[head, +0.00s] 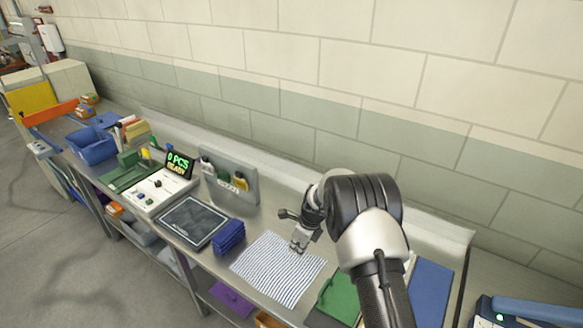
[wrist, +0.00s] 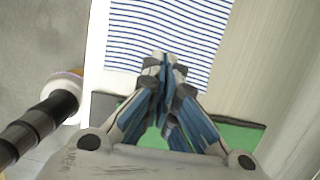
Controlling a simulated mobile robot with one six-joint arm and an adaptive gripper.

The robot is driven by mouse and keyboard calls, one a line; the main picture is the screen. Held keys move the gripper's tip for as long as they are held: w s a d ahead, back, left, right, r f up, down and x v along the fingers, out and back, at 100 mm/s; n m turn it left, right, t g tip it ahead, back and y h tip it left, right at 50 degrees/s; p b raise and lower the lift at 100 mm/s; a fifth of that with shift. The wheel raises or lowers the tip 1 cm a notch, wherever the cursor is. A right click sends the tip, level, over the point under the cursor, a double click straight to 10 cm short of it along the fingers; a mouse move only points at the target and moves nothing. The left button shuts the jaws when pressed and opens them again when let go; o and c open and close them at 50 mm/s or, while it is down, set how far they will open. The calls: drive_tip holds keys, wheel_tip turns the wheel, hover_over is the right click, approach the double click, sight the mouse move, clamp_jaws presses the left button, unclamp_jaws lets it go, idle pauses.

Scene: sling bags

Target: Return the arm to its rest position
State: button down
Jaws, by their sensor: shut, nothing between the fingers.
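My gripper (head: 297,246) is over the far right part of a blue-and-white striped cloth (head: 268,276) that lies flat on the metal bench. In the wrist view my gripper (wrist: 166,62) has its fingertips together with nothing between them, and the striped cloth (wrist: 160,25) shows beyond the tips. How far the tips are above the cloth I cannot tell. My arm reaches in from the lower right of the head view, bent at a black and silver joint.
Left of the cloth are a folded dark blue cloth (head: 229,236), a dark tray (head: 195,222), a white panel (head: 158,190) and a lit display (head: 179,163). A green item (head: 338,297) and a blue sheet (head: 430,291) lie right. A holder (head: 230,178) stands behind, before the wall.

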drive_tip(key=s+d+r+n+t+h+b, duration=0.1)
drive_tip(key=s+d+r+n+b, duration=0.2)
drive_tip(key=s+r+n+b, duration=0.45)
drive_tip(key=s+d+r+n+t+b, duration=0.1)
drive_tip(key=s+d+r+n+b, duration=0.3)
drive_tip(key=s+r, duration=0.6)
drive_tip(key=s+d+f+n+t+h+b, duration=0.1)
drive_tip(key=s+d+f+n+b, duration=0.1)
drive_tip(key=s+n+b, duration=0.5)
drive_tip(key=s+n, duration=0.6)
drive_tip(key=s, duration=0.9)
drive_tip(key=shift+s+d, duration=0.3)
drive_tip(key=shift+d, duration=0.1)
drive_tip(key=shift+n, duration=0.25)
drive_tip(key=c, duration=2.4)
unclamp_jaws()
